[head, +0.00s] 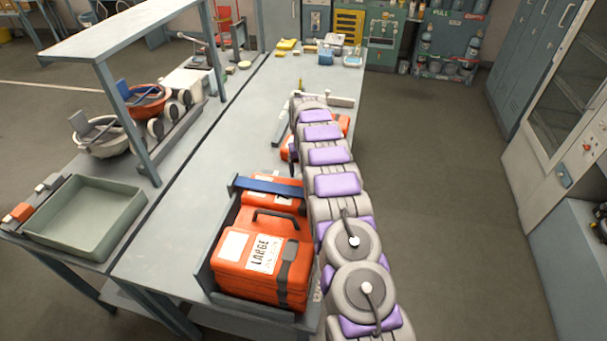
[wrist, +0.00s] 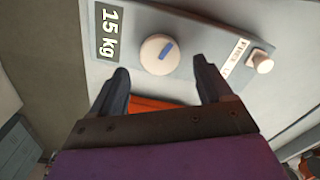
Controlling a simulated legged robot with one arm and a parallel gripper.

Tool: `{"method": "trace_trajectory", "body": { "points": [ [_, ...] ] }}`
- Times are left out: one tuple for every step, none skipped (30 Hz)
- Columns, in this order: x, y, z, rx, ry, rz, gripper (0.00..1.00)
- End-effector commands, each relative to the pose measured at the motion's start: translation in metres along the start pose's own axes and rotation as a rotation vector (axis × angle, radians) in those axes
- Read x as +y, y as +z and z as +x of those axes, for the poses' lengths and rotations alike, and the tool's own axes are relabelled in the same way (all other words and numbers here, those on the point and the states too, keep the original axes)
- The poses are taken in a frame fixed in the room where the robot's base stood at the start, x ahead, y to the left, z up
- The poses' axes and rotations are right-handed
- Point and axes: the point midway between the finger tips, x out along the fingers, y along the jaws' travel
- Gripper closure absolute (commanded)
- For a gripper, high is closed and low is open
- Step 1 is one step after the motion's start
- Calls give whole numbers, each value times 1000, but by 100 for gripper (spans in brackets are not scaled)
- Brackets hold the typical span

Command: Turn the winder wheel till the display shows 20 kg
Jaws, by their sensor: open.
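In the wrist view a dark display (wrist: 108,32) reads "15 kg", tilted on a pale panel. Beside it is a round off-white knob (wrist: 159,54) with a blue mark. A smaller pale knob (wrist: 260,61) sits further right near a small label. I cannot tell for sure which of the two is the winder wheel. My gripper (wrist: 162,82) is open, its two dark fingers apart and pointing at the panel on either side of the round knob's lower side. Nothing is between the fingertips.
An orange case marked "LARGE" (head: 262,262) stands in a grey holder at the table's near end. The grey table (head: 210,170) runs away along my arm's left. A green tray (head: 85,215) and bowls sit further left. The floor (head: 440,180) to the right is clear.

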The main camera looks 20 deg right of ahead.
Motion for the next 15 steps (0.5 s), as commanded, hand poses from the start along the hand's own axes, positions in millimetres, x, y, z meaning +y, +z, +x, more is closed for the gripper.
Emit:
{"method": "trace_trajectory", "body": {
  "points": [
    [0, -2, -13, 5, 0, 0, 21],
    [0, -1, -20, 4, 0, 0, 21],
    [0, -1, -28, 2, 0, 0, 21],
    [0, -1, -35, 1, 0, 0, 21],
    [0, -1, -41, 2, 0, 0, 21],
    [0, -1, -50, 2, 0, 0, 21],
    [0, -1, -56, 1, 0, 0, 21],
    [0, -1, -63, 0, 0, 0, 21],
    [0, -2, -73, 2, 0, 0, 21],
    [0, -2, -80, 4, 0, 0, 21],
    [0, -2, -86, 4, 0, 0, 21],
    [0, -2, -93, 0, 0, 0, 21],
    [0, -2, -98, -1, 0, 0, 21],
    [0, -2, -103, 1, 0, 0, 21],
    [0, -3, -111, 4, 0, 0, 21]
  ]
}}
